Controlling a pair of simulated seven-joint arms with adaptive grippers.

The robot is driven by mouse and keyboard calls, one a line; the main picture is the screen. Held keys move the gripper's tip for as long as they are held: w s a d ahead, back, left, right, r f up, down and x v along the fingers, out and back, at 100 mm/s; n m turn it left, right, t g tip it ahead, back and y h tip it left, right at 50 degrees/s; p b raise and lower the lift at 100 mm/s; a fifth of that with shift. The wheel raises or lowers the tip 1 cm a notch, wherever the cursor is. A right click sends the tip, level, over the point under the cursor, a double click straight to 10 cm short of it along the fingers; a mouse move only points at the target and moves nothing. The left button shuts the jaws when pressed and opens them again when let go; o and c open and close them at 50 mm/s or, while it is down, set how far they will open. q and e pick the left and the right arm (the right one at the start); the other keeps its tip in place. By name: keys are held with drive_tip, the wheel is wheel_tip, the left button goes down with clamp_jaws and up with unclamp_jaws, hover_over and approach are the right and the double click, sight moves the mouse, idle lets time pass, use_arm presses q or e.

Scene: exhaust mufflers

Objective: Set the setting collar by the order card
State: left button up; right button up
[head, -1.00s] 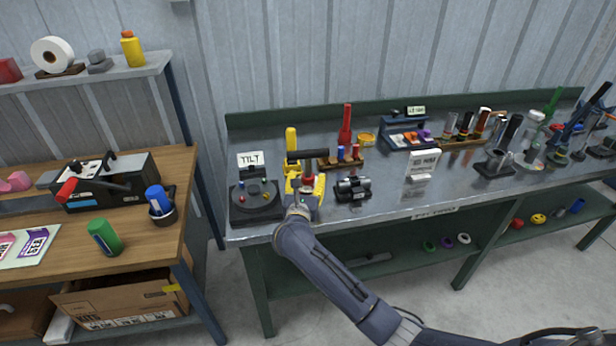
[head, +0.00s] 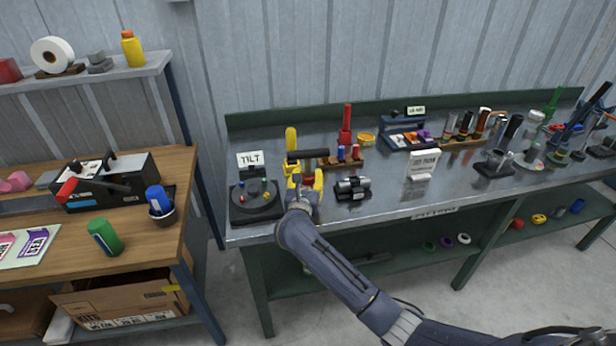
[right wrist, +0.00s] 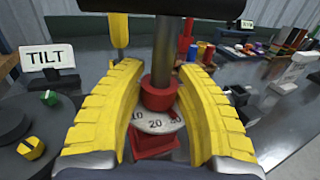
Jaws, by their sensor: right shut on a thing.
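The red setting collar (right wrist: 158,94) sits around an upright grey post (right wrist: 166,50) in the right wrist view. Below it is a pale round scale (right wrist: 155,122) with 10 and 20 readable and a further number partly hidden, above a red base (right wrist: 153,143). A black crossbar (head: 308,154) tops the post. My right gripper (head: 305,186) has its yellow fingers on either side of the collar, shut on it; it also shows in the right wrist view (right wrist: 160,90). A white card (head: 423,163), its text too small to read, stands to the right. My left gripper is not in view.
A black round fixture (head: 256,203) with a TILT sign (head: 250,159) stands just left of my gripper. A rack of coloured pegs (head: 343,158) and a red post (head: 346,125) stand behind.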

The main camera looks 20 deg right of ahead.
drive_tip(key=c, duration=0.3)
drive_tip(key=shift+c, duration=0.2)
drive_tip(key=shift+m+g+h, duration=0.6)
drive_tip(key=shift+m+h, duration=0.1)
drive_tip(key=shift+h, duration=0.3)
drive_tip(key=o, duration=1.2)
drive_tip(key=v, duration=1.2)
drive_tip(key=shift+s, duration=0.1)
